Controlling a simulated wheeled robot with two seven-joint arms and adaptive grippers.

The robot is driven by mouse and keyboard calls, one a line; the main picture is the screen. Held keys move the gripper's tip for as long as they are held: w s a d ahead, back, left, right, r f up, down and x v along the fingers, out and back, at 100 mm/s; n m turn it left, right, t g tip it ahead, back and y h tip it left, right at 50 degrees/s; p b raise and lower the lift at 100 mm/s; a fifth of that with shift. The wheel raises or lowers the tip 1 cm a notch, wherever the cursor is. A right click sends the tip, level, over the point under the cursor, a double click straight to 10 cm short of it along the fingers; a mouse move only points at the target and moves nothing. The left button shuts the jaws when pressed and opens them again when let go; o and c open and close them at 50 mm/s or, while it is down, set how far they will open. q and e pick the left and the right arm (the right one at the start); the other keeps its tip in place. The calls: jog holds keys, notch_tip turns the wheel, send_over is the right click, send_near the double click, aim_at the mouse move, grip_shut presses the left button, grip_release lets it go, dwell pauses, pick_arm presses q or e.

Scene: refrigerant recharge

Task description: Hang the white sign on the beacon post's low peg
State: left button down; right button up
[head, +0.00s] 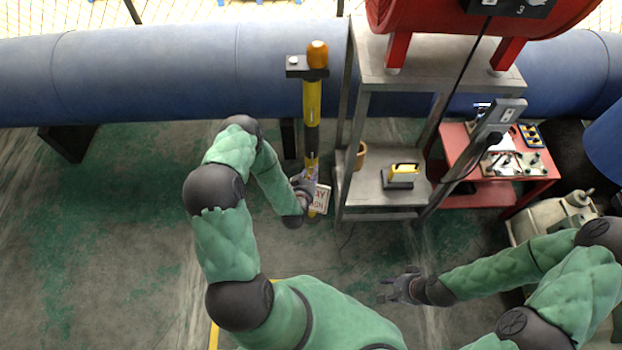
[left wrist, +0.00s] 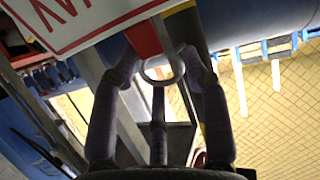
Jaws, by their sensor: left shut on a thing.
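The yellow beacon post (head: 312,105) stands by the blue pipe, with an orange beacon on top. The white sign (head: 321,199) with red letters hangs at my left gripper (head: 308,184), close to the post's lower part. In the left wrist view the sign (left wrist: 75,18) fills the upper left. A red tab (left wrist: 142,38) and a metal ring (left wrist: 162,70) show between the fingertips of my left gripper (left wrist: 165,62), which is shut on the sign's ring. I cannot make out the low peg. My right gripper (head: 397,287) is open and empty over the floor.
A grey metal shelf (head: 385,188) stands just right of the post, bearing a yellow device (head: 401,175). A red table (head: 480,190) with small items is further right. The blue pipe (head: 180,70) runs behind. Floor at the left is clear.

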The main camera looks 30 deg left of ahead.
pick_arm(q)
jog(key=shift+w+a+f+b, duration=0.1)
jog(key=shift+w+a+b, duration=0.1)
jog(key=shift+w+a, duration=0.3)
jog(key=shift+w+a+b, duration=0.2)
jog(key=shift+w+a, duration=0.05)
jog(key=shift+w, duration=0.45)
jog(key=shift+w+a+f+b, duration=0.1)
jog(key=shift+w+a+b, duration=0.1)
jog(key=shift+w+a, duration=0.3)
jog(key=shift+w+d, duration=0.1)
jog(key=shift+w, duration=0.05)
jog(key=shift+r, duration=0.1)
jog(key=shift+w+a+f+b, duration=0.3)
jog(key=shift+w+b, duration=0.1)
jog(key=shift+b, duration=0.35)
jog(key=shift+w+f+b, duration=0.1)
jog(key=shift+f+b, duration=0.1)
jog(key=shift+b, duration=0.1)
dwell(0.5)
dwell(0.5)
dwell(0.4)
